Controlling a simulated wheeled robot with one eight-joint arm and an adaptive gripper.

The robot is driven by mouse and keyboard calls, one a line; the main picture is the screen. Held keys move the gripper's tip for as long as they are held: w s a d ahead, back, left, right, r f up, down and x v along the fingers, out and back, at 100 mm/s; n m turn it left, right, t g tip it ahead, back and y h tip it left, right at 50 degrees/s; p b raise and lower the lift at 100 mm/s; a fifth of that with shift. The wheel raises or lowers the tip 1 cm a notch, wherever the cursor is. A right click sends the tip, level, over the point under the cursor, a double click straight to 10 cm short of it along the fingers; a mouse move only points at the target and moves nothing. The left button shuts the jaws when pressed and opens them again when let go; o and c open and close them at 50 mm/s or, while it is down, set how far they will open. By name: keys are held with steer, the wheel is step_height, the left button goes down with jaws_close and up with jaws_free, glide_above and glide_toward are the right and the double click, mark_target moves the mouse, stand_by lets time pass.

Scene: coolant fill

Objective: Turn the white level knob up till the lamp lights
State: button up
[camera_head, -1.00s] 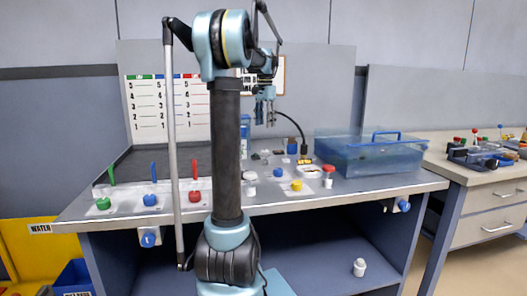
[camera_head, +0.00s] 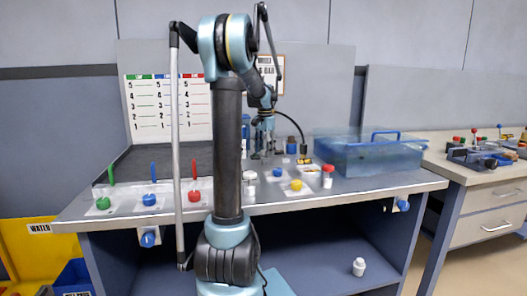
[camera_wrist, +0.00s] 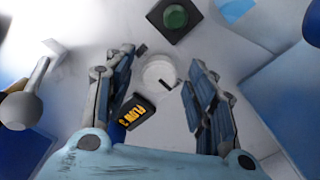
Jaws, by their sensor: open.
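In the wrist view, a round white knob (camera_wrist: 160,72) with a dark pointer mark sits on the pale panel, between my open fingers. My gripper (camera_wrist: 165,84) points down at it. I see no finger closed on the knob, and whether the tips touch it I cannot tell. A green lamp (camera_wrist: 175,16) in a black square mount is beyond the knob and looks dark, without glow. A black display with yellow lettering (camera_wrist: 137,112) lies beside the left finger. In the head view my gripper (camera_head: 262,143) hangs low over the bench, partly hidden behind my arm.
The bench (camera_head: 370,187) also holds a blue clear tank (camera_head: 368,155), a red-capped jar (camera_head: 327,177), a yellow knob (camera_head: 296,185) and a blue knob (camera_head: 277,173). Green, blue and red valves (camera_head: 194,196) line the left. A scale board (camera_head: 166,108) stands behind.

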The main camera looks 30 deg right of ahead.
steer(key=shift+c, duration=0.6)
steer(key=shift+d, duration=0.1)
steer(key=c, duration=1)
steer(key=shift+o, duration=0.2)
steer(key=shift+m, duration=3.3)
steer(key=o, duration=1.1)
steer(key=shift+r, duration=0.15)
